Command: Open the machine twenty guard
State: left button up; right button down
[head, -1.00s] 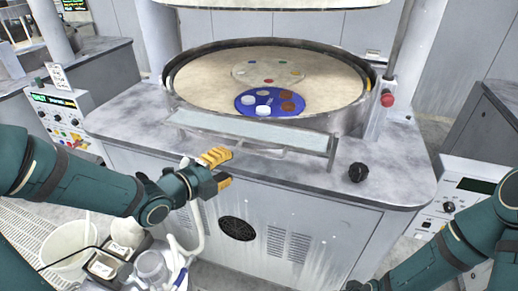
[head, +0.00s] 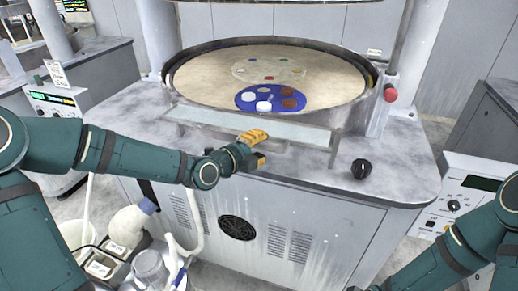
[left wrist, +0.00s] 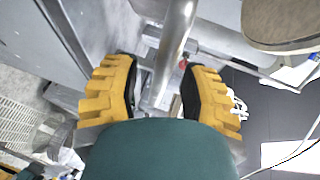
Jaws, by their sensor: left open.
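The guard (head: 225,123) is a pale, flat panel along the front edge of the round platen (head: 330,80) in the head view. A metal bar runs along its lower front, with a bracket at its right end. My left gripper (head: 259,149) is open, its yellow fingers just in front of and below the bar. In the left wrist view my left gripper (left wrist: 160,68) has its fingers apart. A shiny metal tube (left wrist: 176,45) shows between and beyond them. I cannot tell if they touch it. My right gripper is out of view; only my right arm shows.
A blue disc (head: 268,97) with small pieces lies on the platen. A black knob (head: 361,169) and a red knob (head: 390,93) are on the machine's right. A control box (head: 468,190) stands at right. White bottles and a bucket (head: 75,235) are at lower left.

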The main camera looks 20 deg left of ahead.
pick_arm(q)
grip_shut()
dwell(0.3)
jog(key=r+p, duration=0.1)
jog(key=r+g+p, duration=0.1)
jog(key=p, duration=0.1)
jog(key=r+g+p, duration=0.1)
jog(key=r, duration=0.1)
jog(key=shift+w+r+n+y, duration=0.1)
jog(key=shift+w+n+y, duration=0.2)
jog(key=shift+n, duration=0.1)
jog(key=shift+w+r+g+p, duration=0.2)
jog(key=shift+g+p, duration=0.3)
jog(key=shift+p, duration=0.2)
jog(key=shift+f, duration=0.1)
